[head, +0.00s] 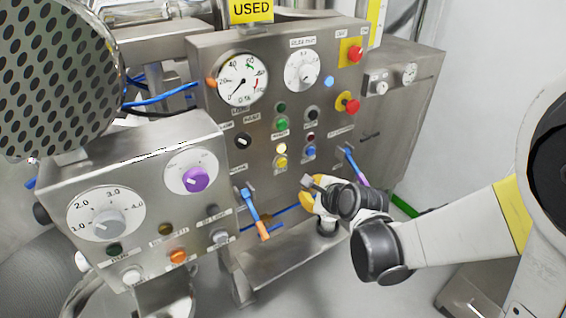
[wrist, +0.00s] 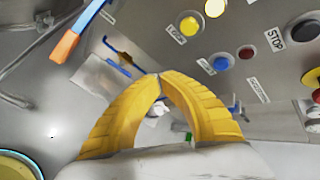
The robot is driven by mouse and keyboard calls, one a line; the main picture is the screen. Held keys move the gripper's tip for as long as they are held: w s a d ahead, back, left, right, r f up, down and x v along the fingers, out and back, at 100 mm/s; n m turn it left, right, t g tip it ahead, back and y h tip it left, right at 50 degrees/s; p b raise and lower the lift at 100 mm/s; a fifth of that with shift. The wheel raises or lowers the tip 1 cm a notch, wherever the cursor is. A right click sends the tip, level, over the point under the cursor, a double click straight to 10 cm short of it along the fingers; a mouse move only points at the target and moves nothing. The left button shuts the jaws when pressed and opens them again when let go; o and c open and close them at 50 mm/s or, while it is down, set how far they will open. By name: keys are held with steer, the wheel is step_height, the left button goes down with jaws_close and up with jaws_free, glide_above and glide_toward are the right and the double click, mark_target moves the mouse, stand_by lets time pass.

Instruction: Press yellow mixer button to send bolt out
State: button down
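The yellow button (head: 281,161) sits low on the middle steel control panel, under a lit pale-yellow lamp (head: 281,149). In the wrist view the yellow button (wrist: 189,25) is at the top, above and right of my fingertips, with the lamp (wrist: 214,7) beside it. My gripper (head: 307,184) is just below and right of the button in the head view, apart from it. In the wrist view my gripper's (wrist: 158,76) yellow fingers meet at their tips with nothing between them. No bolt can be made out.
A blue button (head: 310,152) and a green button (head: 282,125) are close to the yellow one. An orange-and-blue lever (head: 256,214) stands out left of my gripper, and a blue-and-purple lever (head: 354,166) to the right. Red knobs (head: 355,53) are higher up.

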glide_toward(281, 170)
steer(key=shift+d+f+x, duration=0.1)
steer(key=shift+f+x, duration=0.05)
steer(key=shift+x, duration=0.65)
steer(key=shift+d+f+x, duration=0.1)
steer(key=shift+d+x, duration=0.05)
steer(key=shift+x, duration=0.65)
steer(key=shift+d+f+x, duration=0.1)
steer(key=shift+f+x, duration=0.05)
steer(key=shift+x, duration=0.7)
steer(key=shift+s, duration=0.15)
steer(key=shift+w+a, duration=0.25)
steer(key=shift+w, duration=0.05)
steer(key=shift+w+a, duration=0.25)
steer(key=shift+w, duration=0.15)
steer(key=shift+s, duration=0.1)
stand_by(0.4)
steer(key=shift+s+d, duration=0.5)
steer(key=shift+s, duration=0.15)
steer(key=shift+s+d+b, duration=0.2)
steer(key=shift+s+d, duration=0.5)
steer(key=shift+s, duration=0.35)
steer(key=shift+s+d+b, duration=0.15)
steer(key=shift+s+d, duration=0.55)
steer(key=shift+s, duration=0.35)
